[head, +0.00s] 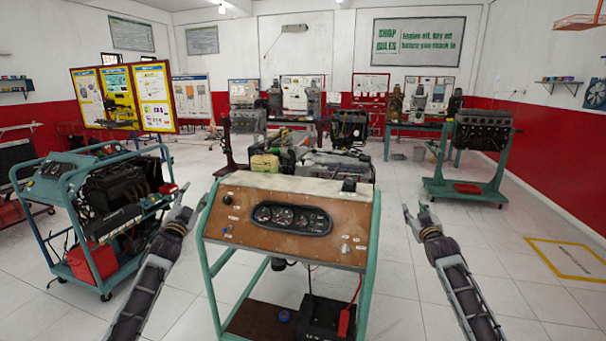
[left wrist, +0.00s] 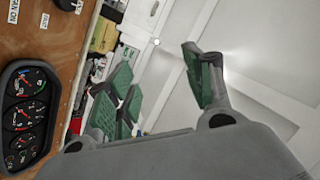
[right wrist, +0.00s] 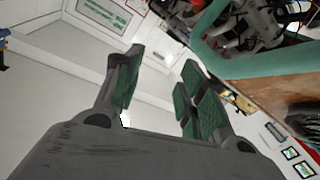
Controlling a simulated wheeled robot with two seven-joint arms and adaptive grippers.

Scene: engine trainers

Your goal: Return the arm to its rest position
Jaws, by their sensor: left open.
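In the head view my left gripper (head: 193,202) is open and empty, raised at the left side of the brown engine-trainer panel (head: 345,225). In the left wrist view its green-padded fingers (left wrist: 165,88) stand apart with nothing between them. The panel (left wrist: 62,25) shows at the left of that view. My right gripper (head: 414,212) is raised to the right of the panel, apart from it. In the right wrist view its fingers (right wrist: 158,92) are spread and empty. Both forearms reach up from the bottom of the head view.
The panel carries a gauge cluster (head: 292,218) on a green frame (head: 368,285). A blue engine cart (head: 48,225) stands close on the left. A green engine stand (head: 470,190) is at the back right. The floor right of the panel is clear.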

